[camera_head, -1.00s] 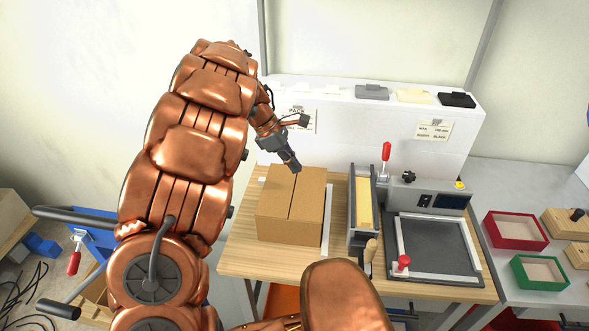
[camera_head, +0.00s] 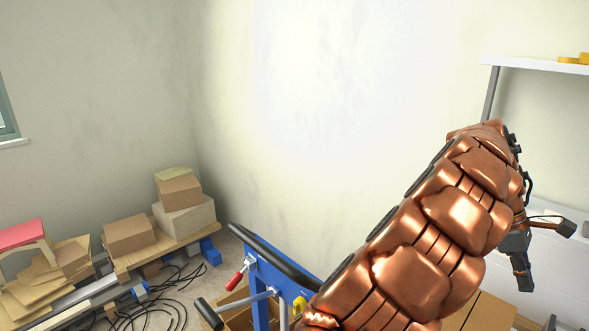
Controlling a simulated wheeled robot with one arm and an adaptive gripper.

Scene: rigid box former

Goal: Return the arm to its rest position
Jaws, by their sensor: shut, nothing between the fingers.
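My copper-coloured arm reaches up from the bottom right of the head view. My gripper (camera_head: 524,281) hangs from its end near the right edge, pointing down and shut with nothing in it. It is in the air above and to the right of a cardboard box (camera_head: 487,314). Only part of the box's top shows at the bottom edge; the rest is out of view or behind my arm.
A blue frame (camera_head: 262,290) with black handles stands left of my arm. A low wooden bench (camera_head: 165,249) at left holds several cardboard boxes (camera_head: 183,207). Black cables (camera_head: 165,293) lie on the floor. A white shelf (camera_head: 535,66) is at upper right.

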